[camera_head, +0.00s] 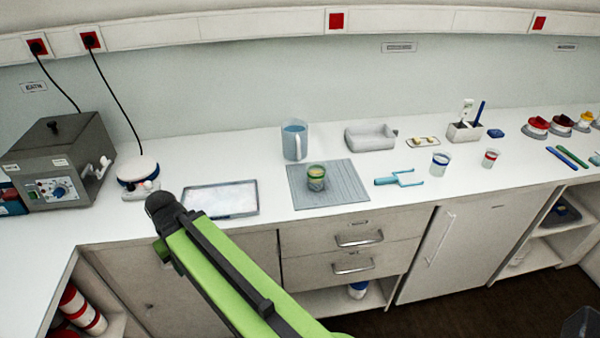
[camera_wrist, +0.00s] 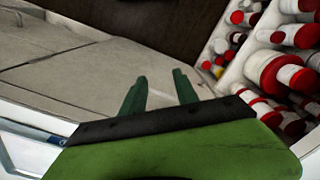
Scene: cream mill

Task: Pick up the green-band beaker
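The green-band beaker (camera_head: 316,179) stands upright on a grey ribbed mat (camera_head: 352,192) on the counter, in the middle of the head view. It is small, with a green band and a yellowish inside. My gripper (camera_wrist: 160,88) shows in the wrist view with its two dark green fingers apart and nothing between them. It faces cabinet fronts and a shelf of bottles, away from the beaker. The beaker is not in the wrist view. In the head view my green arm crosses the lower left, and the gripper itself cannot be made out there.
A clear jug (camera_head: 294,142) stands behind the mat. A shallow tray (camera_head: 222,199) lies left of it, and a blue fork-like tool (camera_head: 398,179) right of it. A blue-band beaker (camera_head: 441,162) and a red-band beaker (camera_head: 489,158) stand farther right. Red-capped bottles (camera_wrist: 272,72) fill a shelf.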

